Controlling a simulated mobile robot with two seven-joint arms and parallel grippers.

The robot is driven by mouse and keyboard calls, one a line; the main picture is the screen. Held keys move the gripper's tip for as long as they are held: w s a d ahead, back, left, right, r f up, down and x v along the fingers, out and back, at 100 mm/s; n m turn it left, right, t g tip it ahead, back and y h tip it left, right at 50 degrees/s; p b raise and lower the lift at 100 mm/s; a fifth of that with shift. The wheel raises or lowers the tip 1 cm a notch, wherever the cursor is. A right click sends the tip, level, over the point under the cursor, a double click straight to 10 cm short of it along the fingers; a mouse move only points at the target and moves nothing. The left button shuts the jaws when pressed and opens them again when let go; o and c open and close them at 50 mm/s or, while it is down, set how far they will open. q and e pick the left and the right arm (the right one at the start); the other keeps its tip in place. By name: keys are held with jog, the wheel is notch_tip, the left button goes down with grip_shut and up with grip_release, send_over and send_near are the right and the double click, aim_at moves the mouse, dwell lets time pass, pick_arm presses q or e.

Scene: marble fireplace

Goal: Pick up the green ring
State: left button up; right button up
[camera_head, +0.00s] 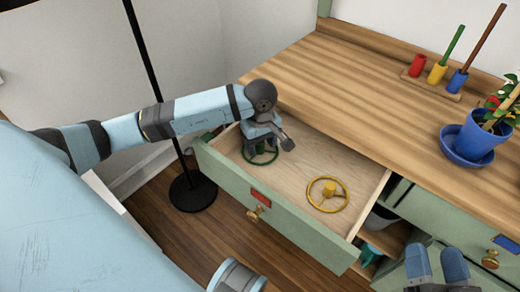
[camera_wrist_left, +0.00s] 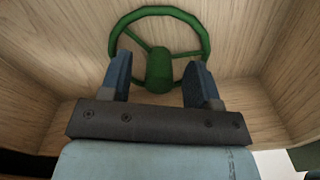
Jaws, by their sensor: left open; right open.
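The green ring (camera_head: 262,157) is wheel-shaped, with spokes and a central hub, and lies in the open drawer at its left end. My left gripper (camera_head: 262,147) is over it inside the drawer and hides part of it in the head view. In the left wrist view the green ring (camera_wrist_left: 158,62) shows ahead, and my left gripper's (camera_wrist_left: 160,82) open fingers stand on either side of the hub. I cannot tell whether they touch it. My right gripper (camera_head: 436,265) is at the bottom right of the head view, open and empty, away from the ring.
A yellow ring (camera_head: 328,195) with a hub lies in the same drawer (camera_head: 292,190), to the right. The drawer walls are close around my left gripper. On the wooden top stand a peg rack (camera_head: 431,88) and a blue plant pot (camera_head: 474,141). A black pole stands left of the drawer.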

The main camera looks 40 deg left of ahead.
pick_arm(q)
jog(key=c, duration=1)
jog(key=shift+r, duration=0.15)
